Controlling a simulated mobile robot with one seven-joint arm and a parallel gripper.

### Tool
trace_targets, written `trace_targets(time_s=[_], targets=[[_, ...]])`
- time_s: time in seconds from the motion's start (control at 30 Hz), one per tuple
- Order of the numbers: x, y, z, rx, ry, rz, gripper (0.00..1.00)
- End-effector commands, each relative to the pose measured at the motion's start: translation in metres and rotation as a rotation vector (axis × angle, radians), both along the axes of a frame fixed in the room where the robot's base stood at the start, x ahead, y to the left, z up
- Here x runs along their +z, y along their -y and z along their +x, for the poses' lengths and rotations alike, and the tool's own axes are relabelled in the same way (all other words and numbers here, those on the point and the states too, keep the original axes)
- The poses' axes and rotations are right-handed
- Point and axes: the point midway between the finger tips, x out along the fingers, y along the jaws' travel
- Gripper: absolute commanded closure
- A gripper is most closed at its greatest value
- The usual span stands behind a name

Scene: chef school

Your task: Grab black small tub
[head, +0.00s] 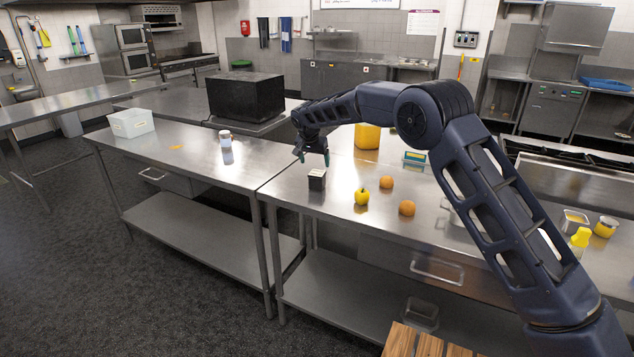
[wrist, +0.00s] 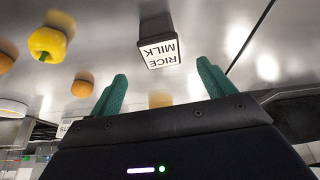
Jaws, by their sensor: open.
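The small black tub (head: 317,181) stands upright on the steel table, near the table's left edge in the head view. Its top or label looks white there. In the wrist view a dark-sided container (wrist: 154,28) with a white face reading "RICE MILK" appears to be the same thing. My gripper (head: 314,158) is just above the tub in the head view. In the wrist view my gripper (wrist: 163,76) has its two green fingers spread, with the tub ahead of the gap between them. No contact is visible.
A yellow pepper (head: 361,197) and two oranges (head: 387,183) (head: 407,208) sit to the right of the tub. A yellow container (head: 367,136) stands behind. A large black box (head: 246,97) and a white jar (head: 225,138) are left. Table around the tub is mostly clear.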

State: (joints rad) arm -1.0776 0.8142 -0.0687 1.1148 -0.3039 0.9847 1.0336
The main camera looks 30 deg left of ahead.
Motion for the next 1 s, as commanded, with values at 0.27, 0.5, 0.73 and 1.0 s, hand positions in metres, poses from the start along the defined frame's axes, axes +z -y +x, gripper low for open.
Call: trace_targets(time_s=[0.27, 0.5, 0.73, 1.0], targets=[[-0.021, -0.006, 0.004, 0.0, 0.002, 0.0, 0.18], [-0.051, -0.007, 0.018, 0.0, 0.001, -0.001, 0.18], [-0.062, -0.007, 0.023, 0.0, 0.001, -0.001, 0.18], [-0.094, -0.007, 0.039, 0.0, 0.001, 0.0, 0.18]])
